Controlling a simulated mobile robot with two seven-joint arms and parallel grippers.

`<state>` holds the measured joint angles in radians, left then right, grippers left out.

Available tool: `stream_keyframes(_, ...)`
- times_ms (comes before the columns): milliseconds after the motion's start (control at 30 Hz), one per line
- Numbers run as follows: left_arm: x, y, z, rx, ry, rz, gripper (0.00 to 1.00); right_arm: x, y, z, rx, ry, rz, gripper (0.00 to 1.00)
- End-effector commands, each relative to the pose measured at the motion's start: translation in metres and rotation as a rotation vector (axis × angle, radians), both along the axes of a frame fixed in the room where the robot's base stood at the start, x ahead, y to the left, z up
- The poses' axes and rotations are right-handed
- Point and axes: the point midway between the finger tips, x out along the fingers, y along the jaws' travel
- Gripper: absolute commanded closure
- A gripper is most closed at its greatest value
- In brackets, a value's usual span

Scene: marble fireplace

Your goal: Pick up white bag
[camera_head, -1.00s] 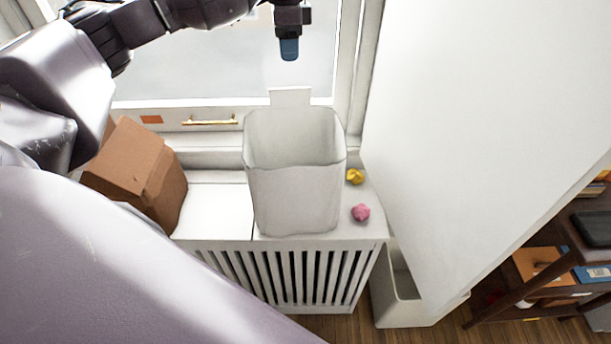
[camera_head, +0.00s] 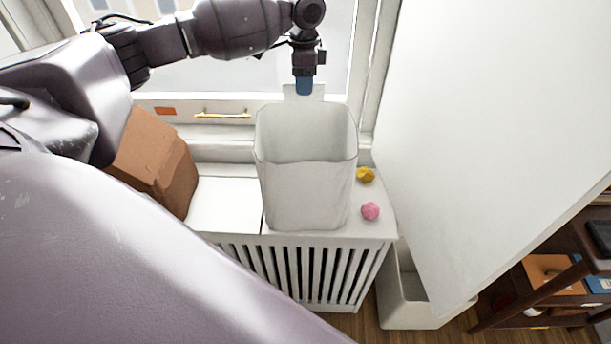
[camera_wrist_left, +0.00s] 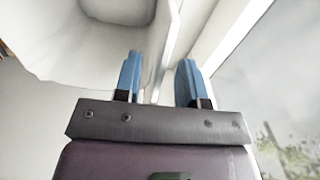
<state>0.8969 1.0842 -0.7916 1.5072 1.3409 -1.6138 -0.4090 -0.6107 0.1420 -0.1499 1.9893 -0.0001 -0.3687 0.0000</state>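The white bag (camera_head: 305,190) stands upright and open-topped on the white slatted radiator cover. A flat white tab (camera_head: 290,93) rises from its back rim. My left gripper (camera_head: 304,88) points down at this tab, its blue fingertips overlapping the tab's top in the head view. In the left wrist view the two blue fingers (camera_wrist_left: 159,75) are apart, and a thin pale edge that looks like the tab shows between them. The bag (camera_wrist_left: 60,40) fills the upper left there. I cannot tell whether either finger touches the tab. My right gripper is not in view.
A brown cardboard box (camera_head: 155,160) leans left of the bag. Yellow (camera_head: 366,175) and pink (camera_head: 370,211) crumpled balls lie to its right. The window with a brass handle (camera_head: 222,115) is behind. A large white panel (camera_head: 480,130) stands right, above a white bin (camera_head: 405,300).

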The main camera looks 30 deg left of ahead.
Motion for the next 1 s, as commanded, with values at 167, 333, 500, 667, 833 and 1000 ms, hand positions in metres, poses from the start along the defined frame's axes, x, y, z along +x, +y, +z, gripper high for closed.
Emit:
stream_keyframes(167, 0.000, 0.000, -0.015, 0.001, -0.001, 0.000, 0.63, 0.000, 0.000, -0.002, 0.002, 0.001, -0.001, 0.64)
stream_keyframes(333, 0.000, 0.001, -0.014, 0.001, -0.002, 0.000, 0.63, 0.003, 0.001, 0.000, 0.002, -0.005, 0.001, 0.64)
stream_keyframes(500, 0.000, 0.001, -0.014, 0.001, -0.001, 0.000, 0.87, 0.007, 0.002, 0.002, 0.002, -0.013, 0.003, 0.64)
stream_keyframes(667, 0.000, 0.001, -0.014, 0.001, -0.001, 0.001, 1.00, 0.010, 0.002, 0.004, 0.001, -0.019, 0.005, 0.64)
stream_keyframes(833, 0.000, 0.001, -0.014, 0.001, -0.001, 0.001, 1.00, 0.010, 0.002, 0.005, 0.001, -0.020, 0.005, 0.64)
stream_keyframes(1000, 0.000, 0.001, -0.013, 0.001, -0.002, 0.001, 1.00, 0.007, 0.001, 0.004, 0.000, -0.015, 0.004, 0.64)
